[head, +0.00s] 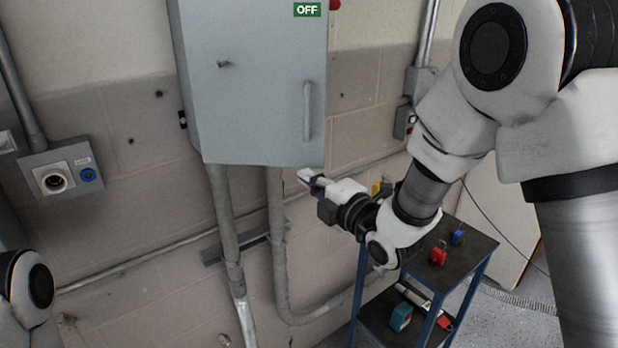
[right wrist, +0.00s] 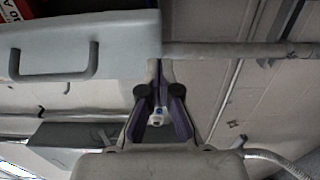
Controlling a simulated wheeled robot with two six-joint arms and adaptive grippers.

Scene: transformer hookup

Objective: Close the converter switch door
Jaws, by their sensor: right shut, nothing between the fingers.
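The converter switch box is a grey wall cabinet; its door (head: 255,95) faces me in the head view, with a vertical handle (head: 307,110) near its right edge. The door looks flush with the cabinet, with no gap visible, and its top is cut off. The handle also shows in the right wrist view (right wrist: 53,76), at the upper left. My right gripper (head: 308,178) is just below the cabinet's lower right corner, apart from the handle. In the right wrist view its fingers (right wrist: 160,68) come together, shut and empty. My left gripper is outside the views.
A green OFF sign (head: 307,10) is at the top. Conduits (head: 225,225) run down below the cabinet. A socket box (head: 64,170) is on the left wall. A blue-framed cart (head: 452,268) with a red padlock (head: 439,254) and a blue padlock (head: 457,237) stands lower right.

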